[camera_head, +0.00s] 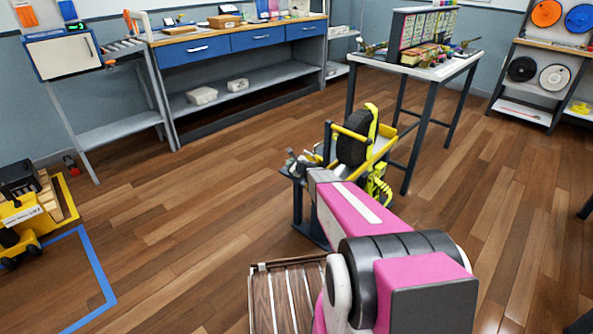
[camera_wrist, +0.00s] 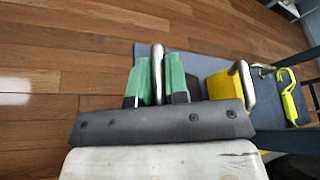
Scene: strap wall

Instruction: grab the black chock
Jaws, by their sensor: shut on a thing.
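My gripper (camera_wrist: 157,82) shows in the wrist view with two green fingertips closed from both sides on an upright grey metal handle (camera_wrist: 157,55). A yellow block (camera_wrist: 226,84) with a similar metal handle stands just to the right, apart from the fingers. Both are over a blue-grey surface (camera_wrist: 205,63). In the head view my pink arm reaches to the low stand, and the fingers cannot be made out.
A yellow frame with a black wheel (camera_head: 356,136) rises on the stand beside my arm's end. A table (camera_head: 405,68) with small items stands behind. A long workbench (camera_head: 240,42) lines the back wall. A yellow toy-like truck (camera_head: 22,214) is at left. Wood floor between is clear.

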